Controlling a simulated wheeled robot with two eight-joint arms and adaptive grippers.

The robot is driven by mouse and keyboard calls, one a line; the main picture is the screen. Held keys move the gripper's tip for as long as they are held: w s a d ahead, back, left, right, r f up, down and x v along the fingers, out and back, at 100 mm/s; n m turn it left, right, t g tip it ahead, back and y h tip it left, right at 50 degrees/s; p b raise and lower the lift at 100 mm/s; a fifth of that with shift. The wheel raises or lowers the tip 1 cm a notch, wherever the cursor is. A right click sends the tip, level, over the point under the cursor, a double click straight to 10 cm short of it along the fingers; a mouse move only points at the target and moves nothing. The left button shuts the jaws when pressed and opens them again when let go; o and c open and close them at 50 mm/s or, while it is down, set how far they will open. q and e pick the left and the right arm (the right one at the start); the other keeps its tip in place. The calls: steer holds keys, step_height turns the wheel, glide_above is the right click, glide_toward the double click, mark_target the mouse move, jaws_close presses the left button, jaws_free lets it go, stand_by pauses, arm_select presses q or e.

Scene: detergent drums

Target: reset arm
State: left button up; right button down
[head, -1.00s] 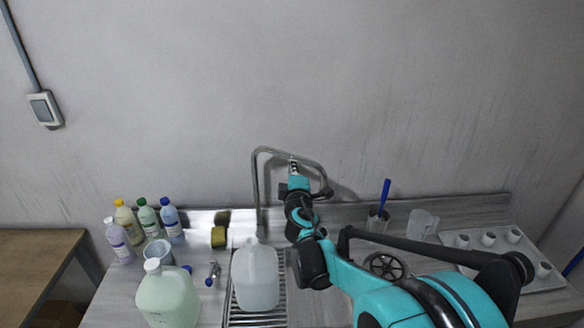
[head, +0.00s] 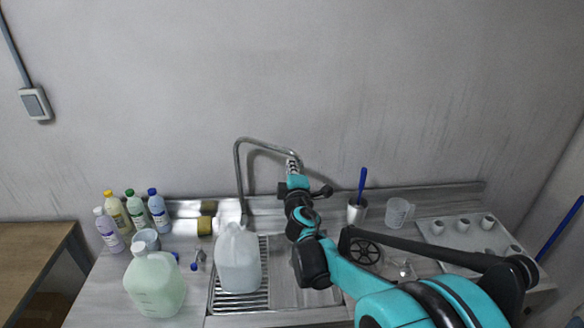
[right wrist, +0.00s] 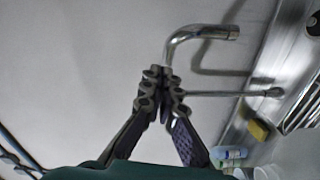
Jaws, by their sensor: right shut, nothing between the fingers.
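My right gripper (head: 293,166) is raised above the back of the sink counter, just beside the spout end of the curved metal faucet (head: 240,180) in the head view. In the right wrist view its fingers (right wrist: 160,80) are closed together with nothing between them. The faucet (right wrist: 200,32) shows beyond the fingertips there; I cannot tell whether they touch. My right arm reaches in from the lower right over the counter. My left gripper does not show.
A translucent jug (head: 238,262) stands on the sink's rack, with a pale green jug (head: 155,285) to its left. Several small bottles (head: 135,212) stand at the back left. A cup with a blue handle (head: 357,212), a measuring jug (head: 398,211) and a tray of cups (head: 440,230) are on the right.

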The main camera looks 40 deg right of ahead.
arm_select(q)
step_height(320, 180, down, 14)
steer(key=b, duration=1.4)
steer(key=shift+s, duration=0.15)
arm_select(e)
steer(key=s+a+f+m+g+y, duration=0.4)
steer(key=s+a+f+m, duration=0.1)
steer(key=s+a+f, duration=0.7)
steer(key=s+a+f+m+g+y, duration=0.4)
steer(key=s+a+f, duration=0.8)
steer(key=f, duration=0.5)
steer(key=shift+s+a+f+m+y, duration=0.2)
steer(key=shift+s+a+m+y, duration=0.1)
steer(key=shift+a+m, duration=0.35)
